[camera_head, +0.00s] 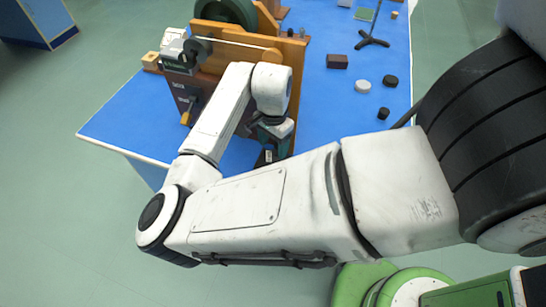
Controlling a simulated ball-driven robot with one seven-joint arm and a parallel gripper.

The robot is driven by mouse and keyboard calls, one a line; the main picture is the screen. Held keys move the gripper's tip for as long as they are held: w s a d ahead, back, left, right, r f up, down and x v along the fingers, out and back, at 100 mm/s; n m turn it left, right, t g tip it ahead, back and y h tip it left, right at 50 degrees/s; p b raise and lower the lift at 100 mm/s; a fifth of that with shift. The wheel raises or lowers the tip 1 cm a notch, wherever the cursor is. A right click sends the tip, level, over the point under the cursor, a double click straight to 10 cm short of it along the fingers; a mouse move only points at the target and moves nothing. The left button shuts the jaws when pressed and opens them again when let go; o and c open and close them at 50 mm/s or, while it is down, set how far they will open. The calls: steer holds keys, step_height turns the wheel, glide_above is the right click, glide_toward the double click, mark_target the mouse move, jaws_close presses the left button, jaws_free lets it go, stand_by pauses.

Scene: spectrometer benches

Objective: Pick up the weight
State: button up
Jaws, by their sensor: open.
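My gripper (268,152) hangs at the end of my white arm over the near part of the blue bench. It is open, and its fingertips are small and partly hidden by my arm. I cannot tell for sure which object is the weight. Small round pieces lie on the bench to the right of my gripper: a white disc (362,87), a black disc (390,81) and another black disc (383,113). All of them are apart from my gripper.
The blue bench (120,125) carries a wooden apparatus (245,55) with a dark green wheel (225,12), close behind my gripper. A dark block (337,61) and a black tripod stand (372,40) are farther back on the right. Green floor (60,180) is clear at left.

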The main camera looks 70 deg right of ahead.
mark_target(273, 156)
steer(key=shift+f+p, duration=0.3)
steer(key=shift+f, duration=2.5)
steer(key=shift+c, duration=0.3)
steer(key=c, duration=1)
jaws_close()
steer(key=shift+r, duration=0.15)
